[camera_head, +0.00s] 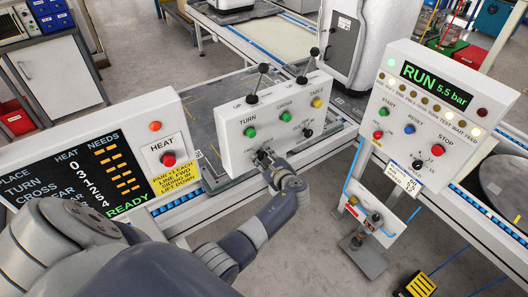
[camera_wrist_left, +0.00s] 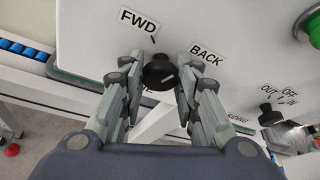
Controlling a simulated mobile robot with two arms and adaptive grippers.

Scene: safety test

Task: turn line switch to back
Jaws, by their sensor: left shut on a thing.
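The line switch is a black rotary knob (camera_wrist_left: 160,72) on a white panel, with an FWD label (camera_wrist_left: 139,19) at upper left and a BACK label (camera_wrist_left: 206,55) at upper right. The label below it is mostly hidden. My left gripper (camera_wrist_left: 157,80) has its fingers on either side of the knob and is shut on it. In the head view, my left gripper (camera_head: 266,157) is at the lower front of the middle control box (camera_head: 232,142), largely covering the switch. I cannot tell clearly which way the knob points. My right gripper is not in view.
Another black knob (camera_wrist_left: 268,114) with OUT, OFF and IN labels sits right of the gripper. Two levers (camera_head: 256,80) rise from the box top. A HEAT panel (camera_head: 168,158) stands left and a RUN panel (camera_head: 435,105) right, reading 5.5 bar.

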